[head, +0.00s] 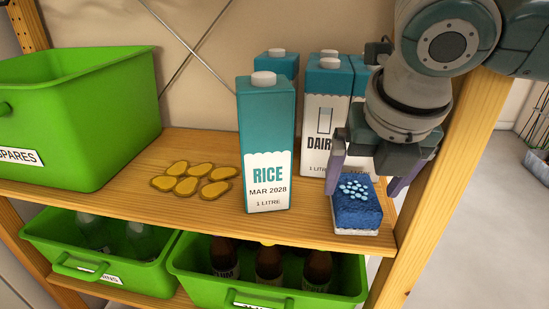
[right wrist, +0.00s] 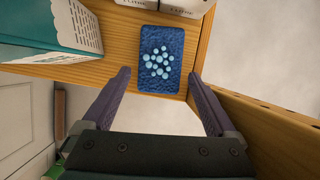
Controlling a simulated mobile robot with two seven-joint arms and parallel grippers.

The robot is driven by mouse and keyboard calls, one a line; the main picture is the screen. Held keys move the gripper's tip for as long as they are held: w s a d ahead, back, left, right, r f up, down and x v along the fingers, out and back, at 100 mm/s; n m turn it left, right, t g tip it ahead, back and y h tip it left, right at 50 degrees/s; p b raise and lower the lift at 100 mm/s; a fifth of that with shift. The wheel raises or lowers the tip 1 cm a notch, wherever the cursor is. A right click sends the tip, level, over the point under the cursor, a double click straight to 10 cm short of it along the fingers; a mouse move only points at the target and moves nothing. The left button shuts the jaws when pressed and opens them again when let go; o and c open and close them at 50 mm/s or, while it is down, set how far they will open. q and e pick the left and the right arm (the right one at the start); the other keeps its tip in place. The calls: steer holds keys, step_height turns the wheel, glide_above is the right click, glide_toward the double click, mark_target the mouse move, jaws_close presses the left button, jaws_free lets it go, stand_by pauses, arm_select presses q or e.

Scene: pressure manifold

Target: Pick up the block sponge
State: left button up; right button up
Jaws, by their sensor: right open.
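The block sponge (head: 357,205) is blue with a white underside and pale blue dots on top. It lies on the wooden shelf near its front right corner. My right gripper (head: 367,190) is open, with its purple fingers to the left and right of the sponge in the head view. In the right wrist view the sponge (right wrist: 160,60) lies ahead, between the lines of the open fingertips (right wrist: 159,75), with gaps at both sides. My left gripper is not in view.
A rice carton (head: 266,150) stands left of the sponge, with dairy cartons (head: 320,130) behind. A wooden post (head: 440,160) is close on the right. Yellow flat pieces (head: 190,180) and a green bin (head: 80,120) are further left. Green bins with bottles (head: 268,290) sit below.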

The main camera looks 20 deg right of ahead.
mark_target(359, 197)
steer(key=x, duration=0.3)
steer(key=shift+s+f+b, duration=0.1)
steer(key=shift+f+b, duration=0.05)
steer(key=shift+b, duration=0.25)
steer(key=c, duration=1.1)
